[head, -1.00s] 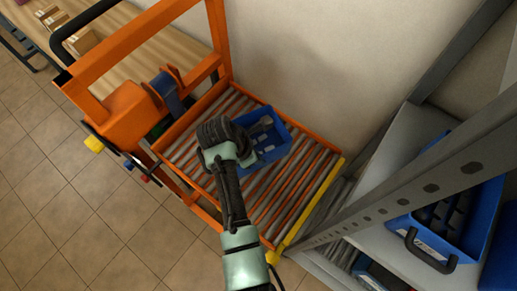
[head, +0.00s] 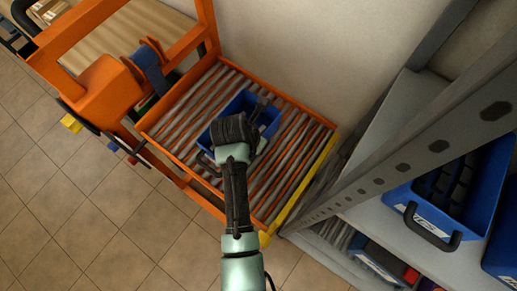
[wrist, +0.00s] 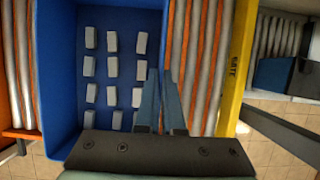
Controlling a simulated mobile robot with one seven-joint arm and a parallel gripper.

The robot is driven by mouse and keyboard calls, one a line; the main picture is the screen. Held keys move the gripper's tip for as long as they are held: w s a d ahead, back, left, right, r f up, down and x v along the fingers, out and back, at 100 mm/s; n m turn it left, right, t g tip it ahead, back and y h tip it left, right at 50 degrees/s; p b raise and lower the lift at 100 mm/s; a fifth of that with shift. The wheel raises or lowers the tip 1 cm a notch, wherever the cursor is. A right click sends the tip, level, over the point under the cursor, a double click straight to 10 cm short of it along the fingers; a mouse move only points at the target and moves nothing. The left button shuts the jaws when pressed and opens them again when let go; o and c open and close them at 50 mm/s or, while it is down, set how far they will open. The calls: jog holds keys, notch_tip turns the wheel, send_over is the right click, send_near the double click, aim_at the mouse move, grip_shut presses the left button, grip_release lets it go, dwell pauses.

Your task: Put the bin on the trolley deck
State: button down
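The blue bin (head: 267,119) stands on the rollers of the orange trolley deck (head: 298,126), toward its middle. Its dark handle (head: 207,163) shows at the front-left side. In the wrist view the bin (wrist: 63,90) is open-topped, with rows of small pale blocks on its floor. My gripper (wrist: 161,92) is over the bin's right-hand side, its two fingers close together near the right wall. Whether they touch the wall or have a gap is unclear. In the head view my arm's dark end covers the front of the bin and the fingertips are hidden.
A yellow bar (head: 302,188) edges the deck's right end. A grey shelf rack (head: 400,150) stands close at right, holding another blue bin (head: 455,195). An orange frame (head: 105,85) rises at left. A wall is behind; tiled floor is clear at front left.

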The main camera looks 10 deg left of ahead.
jog(key=shift+f+b, duration=2.1)
jog(key=shift+b, duration=0.05)
jog(key=shift+r, duration=0.1)
jog(key=c, duration=1)
grip_release()
jog(key=shift+c, duration=0.2)
jog(key=p+v, duration=1)
jog(key=p, duration=0.2)
jog(key=shift+p+v, duration=1)
jog(key=shift+p, duration=0.15)
